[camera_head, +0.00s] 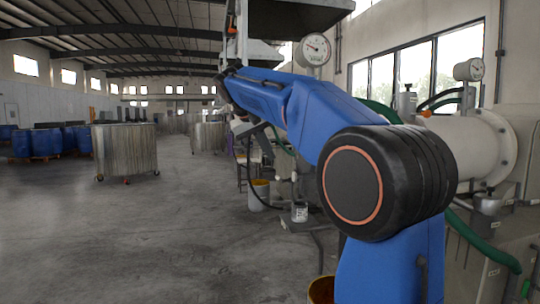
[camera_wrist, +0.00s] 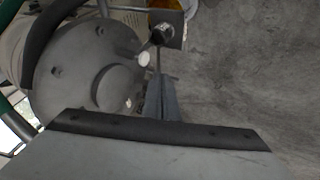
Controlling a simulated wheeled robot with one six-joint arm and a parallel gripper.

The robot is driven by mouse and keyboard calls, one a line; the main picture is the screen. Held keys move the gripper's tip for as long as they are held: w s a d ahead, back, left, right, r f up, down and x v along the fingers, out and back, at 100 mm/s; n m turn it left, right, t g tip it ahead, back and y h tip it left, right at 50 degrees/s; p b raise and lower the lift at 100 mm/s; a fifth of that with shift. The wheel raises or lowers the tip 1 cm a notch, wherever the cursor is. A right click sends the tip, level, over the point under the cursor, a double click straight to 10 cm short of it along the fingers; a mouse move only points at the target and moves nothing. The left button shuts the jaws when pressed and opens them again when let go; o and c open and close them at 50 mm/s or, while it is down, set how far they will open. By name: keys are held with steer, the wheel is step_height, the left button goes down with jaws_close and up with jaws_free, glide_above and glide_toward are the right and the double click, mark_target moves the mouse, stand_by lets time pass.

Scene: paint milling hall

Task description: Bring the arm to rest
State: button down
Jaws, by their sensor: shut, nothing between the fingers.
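My blue arm (camera_head: 300,105) reaches up and away from its large black joint (camera_head: 375,185) in the head view. Its far end is beside a grey hopper-like machine part, and I cannot make out the gripper clearly there. In the wrist view, my gripper (camera_wrist: 161,82) shows as two narrow dark fingers close together beyond a grey body with a black edge. It is shut and holds nothing. A round grey metal end cover (camera_wrist: 85,65) with bolts lies to the left of the fingers; I cannot tell if they touch it.
A white horizontal mill cylinder (camera_head: 460,145) with green hoses and a gauge (camera_head: 315,50) stands on the right. A steel tank on casters (camera_head: 125,152) and blue drums (camera_head: 46,142) are left. The middle floor is clear.

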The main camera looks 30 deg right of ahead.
stand_by(0.3)
steer(key=s+a+f+n+y, duration=0.1)
steer(key=s+a+f, duration=0.3)
steer(key=s+f, duration=0.8)
steer(key=s+a+f+n+t+y, duration=0.1)
steer(key=s+a+f, duration=0.4)
steer(key=s+f, duration=0.7)
steer(key=s+a+f+n+t+y, duration=0.1)
steer(key=s+a+f+y, duration=0.3)
steer(key=s+f, duration=0.8)
steer(key=shift+s+a+f+n+y, duration=0.2)
steer(key=shift+a+n+y, duration=0.3)
steer(key=shift+n, duration=0.3)
